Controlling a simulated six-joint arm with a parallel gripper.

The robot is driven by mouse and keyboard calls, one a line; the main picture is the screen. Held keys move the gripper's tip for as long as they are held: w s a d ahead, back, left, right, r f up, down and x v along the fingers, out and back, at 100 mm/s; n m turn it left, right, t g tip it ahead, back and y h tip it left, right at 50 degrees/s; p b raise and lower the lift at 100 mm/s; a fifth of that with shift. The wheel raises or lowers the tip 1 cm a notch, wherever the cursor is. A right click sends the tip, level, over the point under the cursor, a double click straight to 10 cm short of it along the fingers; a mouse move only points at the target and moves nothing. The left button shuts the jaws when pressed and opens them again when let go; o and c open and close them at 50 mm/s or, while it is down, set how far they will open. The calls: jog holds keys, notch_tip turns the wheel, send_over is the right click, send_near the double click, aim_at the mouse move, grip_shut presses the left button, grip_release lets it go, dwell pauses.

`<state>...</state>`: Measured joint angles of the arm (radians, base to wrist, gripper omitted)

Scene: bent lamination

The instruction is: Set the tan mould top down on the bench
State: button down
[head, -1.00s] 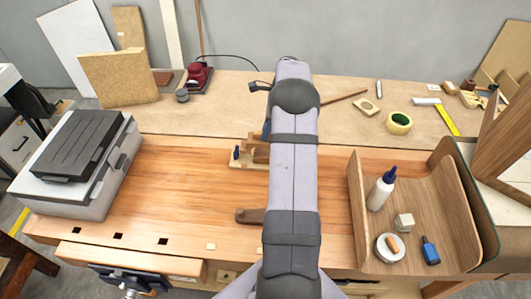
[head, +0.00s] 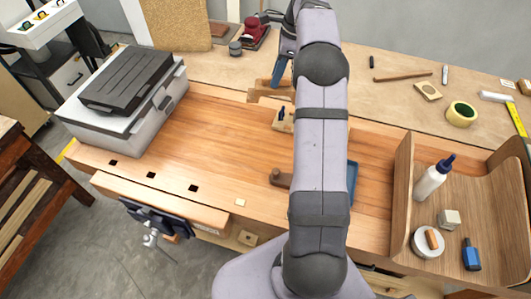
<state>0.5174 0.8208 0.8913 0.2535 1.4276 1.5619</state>
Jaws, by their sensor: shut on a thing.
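The tan mould top (head: 267,87) shows as a brown wooden piece just left of my arm, around the back edge of the orange bench (head: 205,125). My gripper (head: 278,78) is mostly hidden behind my arm; a blue part of it comes down onto this piece and is shut on it. A light wooden base with a dark blue knob (head: 283,115) lies on the bench just nearer than the piece. I cannot tell whether the piece touches the bench.
A grey toolbox (head: 125,105) stands at the left. A brown wooden part (head: 281,178) lies near my arm. The bench's left middle is clear.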

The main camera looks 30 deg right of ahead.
jog(key=s+a+f+m+b, duration=0.1)
jog(key=s+a+f+m, duration=0.1)
jog(key=s+a+f, duration=0.2)
jog(key=shift+s+a+f+m+t+b, duration=0.15)
jog(key=shift+s+a+m+t+b, duration=0.25)
jog(key=shift+s+a, duration=1.8)
jog(key=shift+w+a+f, duration=0.1)
jog(key=shift+w+a, duration=0.25)
jog(key=shift+a, duration=0.05)
jog(key=shift+f+p, duration=1.2)
jog(key=shift+f, duration=3.7)
jog(key=c, duration=2.1)
grip_release()
jog(key=shift+f, duration=0.2)
jog(key=o, duration=0.4)
